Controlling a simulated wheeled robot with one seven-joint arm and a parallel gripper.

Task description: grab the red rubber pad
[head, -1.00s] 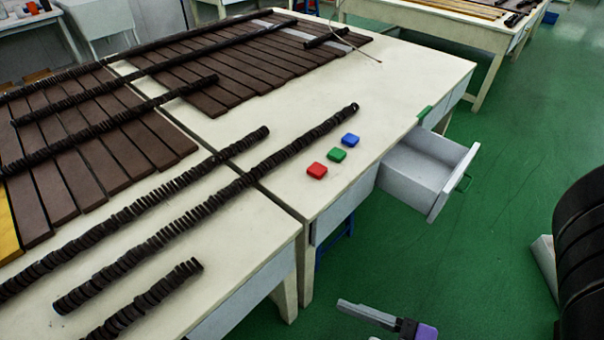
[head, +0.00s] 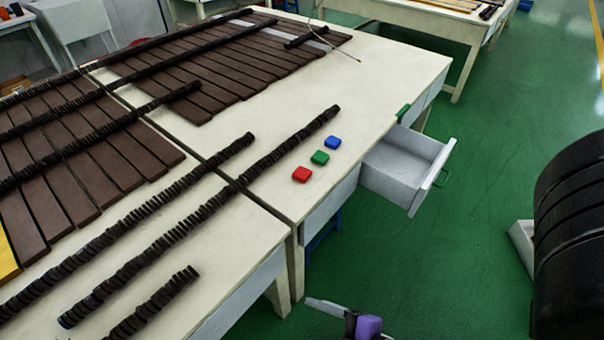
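The red rubber pad (head: 302,174) lies flat on the white table (head: 300,205) near its right edge. A green pad (head: 320,157) and a blue pad (head: 333,143) lie behind it in a slanting row. My gripper (head: 328,307) shows only in part at the bottom of the head view, over the green floor. It is below and in front of the red pad, well apart from it. Whether its fingers are open or shut cannot be made out.
An open, empty-looking drawer (head: 405,163) juts out from the table's right side. Long rows of dark discs (head: 215,208) lie left of the pads. Brown slats (head: 200,85) cover the table's far part. A black rounded object (head: 570,240) stands at the right.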

